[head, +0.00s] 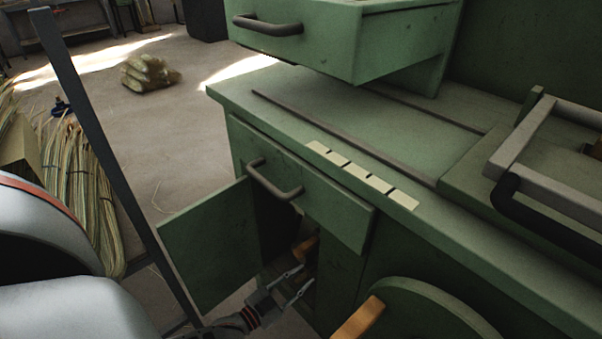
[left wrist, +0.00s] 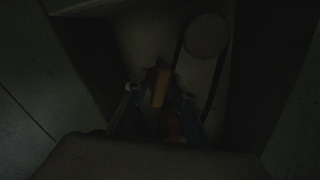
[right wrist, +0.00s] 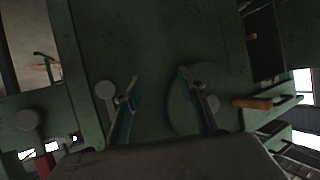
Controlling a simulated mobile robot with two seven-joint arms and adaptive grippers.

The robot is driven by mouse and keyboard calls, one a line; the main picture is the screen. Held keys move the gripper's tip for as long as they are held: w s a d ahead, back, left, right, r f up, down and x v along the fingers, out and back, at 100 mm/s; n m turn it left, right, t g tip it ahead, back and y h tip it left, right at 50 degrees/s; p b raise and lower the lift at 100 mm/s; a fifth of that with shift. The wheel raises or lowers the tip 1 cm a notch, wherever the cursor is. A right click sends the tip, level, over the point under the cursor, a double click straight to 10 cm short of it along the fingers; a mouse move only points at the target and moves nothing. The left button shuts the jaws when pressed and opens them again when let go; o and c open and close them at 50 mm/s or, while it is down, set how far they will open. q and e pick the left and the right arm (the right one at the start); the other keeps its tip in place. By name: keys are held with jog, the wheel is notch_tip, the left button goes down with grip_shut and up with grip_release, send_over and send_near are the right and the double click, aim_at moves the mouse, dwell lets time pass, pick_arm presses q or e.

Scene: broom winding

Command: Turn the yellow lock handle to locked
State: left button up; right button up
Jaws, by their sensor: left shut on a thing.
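The yellow lock handle (head: 306,246) shows inside the open cabinet below the drawer, partly hidden by the drawer and shadow. In the dark left wrist view the yellow handle (left wrist: 159,84) stands between my fingertips. My left gripper (head: 291,284) reaches into the cabinet and is shut on the handle; it also shows in the left wrist view (left wrist: 158,98). My right gripper (right wrist: 157,84) is open and empty, in front of a green machine surface. The right gripper is out of the head view.
The green cabinet door (head: 208,245) hangs open left of my left gripper. A closed drawer with a dark pull (head: 270,183) sits above it. A green wheel (head: 425,312) with a wooden handle (head: 358,319) stands to the right. Straw bundles (head: 85,190) lie at left.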

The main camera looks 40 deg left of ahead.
pick_arm(q)
jog(key=shift+n, duration=1.4)
jog(key=o, duration=0.8)
jog(key=shift+c, duration=0.2)
jog(key=s+a, duration=0.1)
jog(key=s, duration=1.1)
